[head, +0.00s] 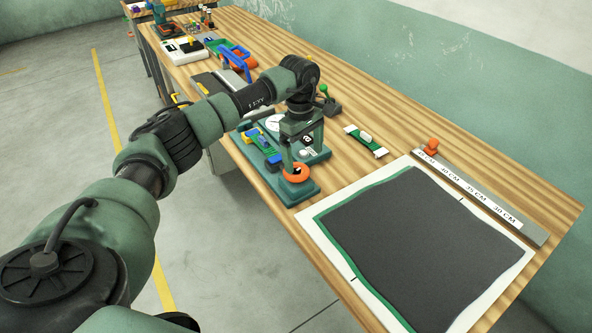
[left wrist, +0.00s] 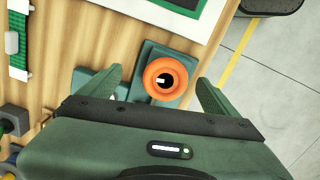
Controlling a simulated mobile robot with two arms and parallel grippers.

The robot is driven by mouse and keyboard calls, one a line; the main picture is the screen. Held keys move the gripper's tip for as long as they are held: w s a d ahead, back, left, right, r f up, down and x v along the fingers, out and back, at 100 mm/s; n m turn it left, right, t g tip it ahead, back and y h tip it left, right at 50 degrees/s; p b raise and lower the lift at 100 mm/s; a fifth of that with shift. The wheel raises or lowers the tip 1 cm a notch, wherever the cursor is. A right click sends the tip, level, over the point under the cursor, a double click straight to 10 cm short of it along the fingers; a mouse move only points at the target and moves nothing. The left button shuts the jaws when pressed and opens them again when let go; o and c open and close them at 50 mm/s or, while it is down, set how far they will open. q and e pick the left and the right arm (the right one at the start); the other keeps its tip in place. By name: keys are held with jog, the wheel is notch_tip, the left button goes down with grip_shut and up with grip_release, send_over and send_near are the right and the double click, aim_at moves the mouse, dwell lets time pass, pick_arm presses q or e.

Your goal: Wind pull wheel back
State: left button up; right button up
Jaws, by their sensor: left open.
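The orange pull wheel (head: 296,173) sits on a teal base plate (head: 294,193) near the table's front edge. In the left wrist view the orange wheel (left wrist: 165,79) shows as a ring with a dark centre, on the teal plate (left wrist: 153,53). My left gripper (head: 298,158) points down over the wheel. In the left wrist view the two green fingers (left wrist: 160,92) are apart, one on each side of the wheel, with gaps between. It is open and holds nothing. I cannot tell how far the fingertips are above the plate. My right gripper is not in view.
A dark sheet with a green border (head: 420,240) covers the table's near right, beside a ruler (head: 480,196) with an orange slider (head: 431,144). A green and white piece (head: 366,141) lies behind. A blue-handled tool (head: 235,62) and other items stand farther left.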

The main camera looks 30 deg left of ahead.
aim_at(296, 170)
pick_arm(q)
jog(key=shift+s+a+r+y, duration=0.15)
jog(key=shift+a+r, duration=0.05)
jog(key=shift+a, duration=0.3)
jog(key=shift+s+a+r+y, duration=0.15)
jog(key=shift+a, duration=0.3)
jog(key=shift+s+a+f, duration=0.1)
jog(key=shift+a+f, duration=0.05)
notch_tip(296, 170, down, 6)
jog(key=shift+f+p, duration=0.1)
jog(key=shift+p, duration=1.05)
jog(key=shift+f, duration=0.6)
jog(key=shift+c, duration=0.3)
jog(key=c, duration=1.3)
